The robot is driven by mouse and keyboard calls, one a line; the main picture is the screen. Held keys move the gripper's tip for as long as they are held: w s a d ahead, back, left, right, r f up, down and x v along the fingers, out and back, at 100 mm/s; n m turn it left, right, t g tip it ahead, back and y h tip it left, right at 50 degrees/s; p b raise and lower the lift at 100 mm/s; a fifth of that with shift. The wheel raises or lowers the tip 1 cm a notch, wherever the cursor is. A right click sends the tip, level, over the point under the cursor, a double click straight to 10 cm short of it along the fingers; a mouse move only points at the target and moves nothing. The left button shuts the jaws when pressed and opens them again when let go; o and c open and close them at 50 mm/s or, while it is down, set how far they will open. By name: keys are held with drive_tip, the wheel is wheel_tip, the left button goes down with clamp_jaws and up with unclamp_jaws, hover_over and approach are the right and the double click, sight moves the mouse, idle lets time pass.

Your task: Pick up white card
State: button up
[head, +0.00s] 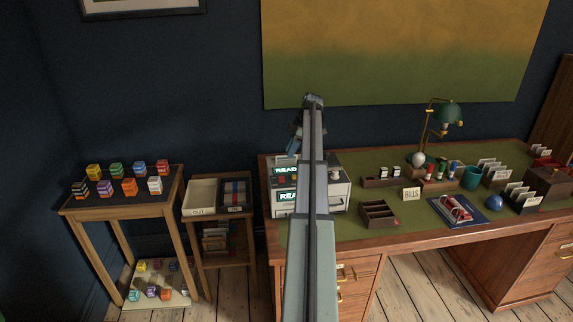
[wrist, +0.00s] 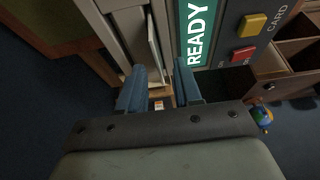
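In the wrist view, my gripper (wrist: 160,70) has its two blue fingers apart, with a gap between them. It also shows in the head view, left of my arm above the grey machine (head: 337,190). A thin pale upright piece (wrist: 155,48) stands just beyond the fingers, left of the green READY panel (wrist: 194,32); it may be the white card, but I cannot tell. Nothing is clearly held between the fingers. White cards also stand in dark holders at the desk's right, one group (head: 488,166) behind another (head: 516,191). My arm hides part of the machine.
The machine has a yellow button (wrist: 252,23) and a red button (wrist: 243,55). Small colored boxes fill the left table (head: 69,207). Green desktop is free near the front.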

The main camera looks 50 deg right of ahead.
sight(286, 163)
drive_tip(key=x, duration=0.4)
drive_tip(key=shift+w, duration=0.2)
drive_tip(key=shift+c, duration=0.2)
clamp_jaws()
